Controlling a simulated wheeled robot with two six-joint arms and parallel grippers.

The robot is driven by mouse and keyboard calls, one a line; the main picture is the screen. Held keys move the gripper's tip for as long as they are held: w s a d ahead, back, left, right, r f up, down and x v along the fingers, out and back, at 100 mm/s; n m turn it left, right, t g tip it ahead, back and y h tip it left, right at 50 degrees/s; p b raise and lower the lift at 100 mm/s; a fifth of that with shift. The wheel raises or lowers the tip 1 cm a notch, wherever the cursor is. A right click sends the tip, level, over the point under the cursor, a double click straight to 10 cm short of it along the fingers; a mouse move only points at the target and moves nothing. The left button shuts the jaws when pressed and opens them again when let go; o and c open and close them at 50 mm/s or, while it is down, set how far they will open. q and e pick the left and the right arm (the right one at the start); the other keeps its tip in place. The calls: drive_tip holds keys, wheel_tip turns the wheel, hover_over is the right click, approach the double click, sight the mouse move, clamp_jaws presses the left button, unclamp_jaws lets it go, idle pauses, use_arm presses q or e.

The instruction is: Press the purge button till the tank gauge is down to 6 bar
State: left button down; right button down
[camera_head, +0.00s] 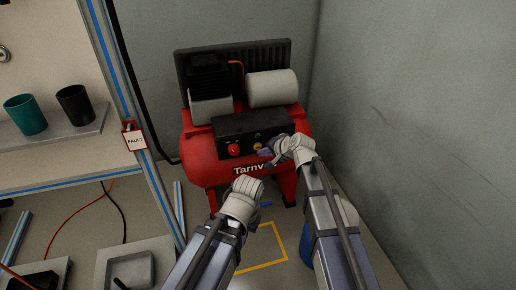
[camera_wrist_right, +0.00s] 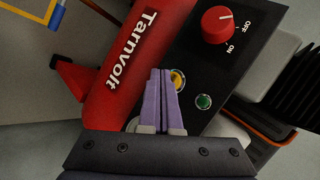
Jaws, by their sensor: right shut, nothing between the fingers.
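The red compressor (camera_head: 200,150) stands in the corner with a dark control panel (camera_head: 222,127) on its front. In the right wrist view the panel carries a yellow button (camera_wrist_right: 179,80) and a green button (camera_wrist_right: 204,102); no purge label is readable. My right gripper (camera_head: 263,153) is shut and empty at the panel. Its purple fingertips (camera_wrist_right: 160,71) lie beside the yellow button and partly cover it; I cannot tell whether they touch it. I can make out no gauge reading. My left arm ends at a wrist (camera_head: 242,197) low before the tank, its fingers not distinguishable.
A red knob (camera_wrist_right: 217,25) marked OFF and ON sits on the panel. A bench with two cups (camera_head: 25,115) and a FAULT tag (camera_head: 134,141) stand at the left. Grey walls close in behind and at the right. Yellow tape (camera_head: 262,266) marks the floor.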

drive_tip(key=shift+s, duration=0.1)
drive_tip(key=s, duration=0.1)
drive_tip(key=s+d, duration=0.1)
drive_tip(key=s, duration=0.2)
drive_tip(key=shift+s+d, duration=0.3)
idle(0.4)
drive_tip(key=s+d+f+n+g+h+p, duration=0.1)
drive_tip(key=s+d+n+g+h+p, duration=0.2)
drive_tip(key=s, duration=0.6)
drive_tip(key=s+n+g+h+p, duration=0.1)
drive_tip(key=s+n+g+h, duration=0.1)
drive_tip(key=s+n, duration=0.45)
drive_tip(key=s+d+f+n+g+h+p, duration=0.1)
drive_tip(key=s+d+n+g+h+p, duration=0.15)
drive_tip(key=s, duration=0.75)
wheel_tip(320, 180, up, 38)
drive_tip(key=p, duration=3.6)
drive_tip(key=shift+w+a+f+m+p, duration=0.2)
drive_tip(key=shift+w+a+m+p, duration=0.1)
drive_tip(key=shift+a+m, duration=0.15)
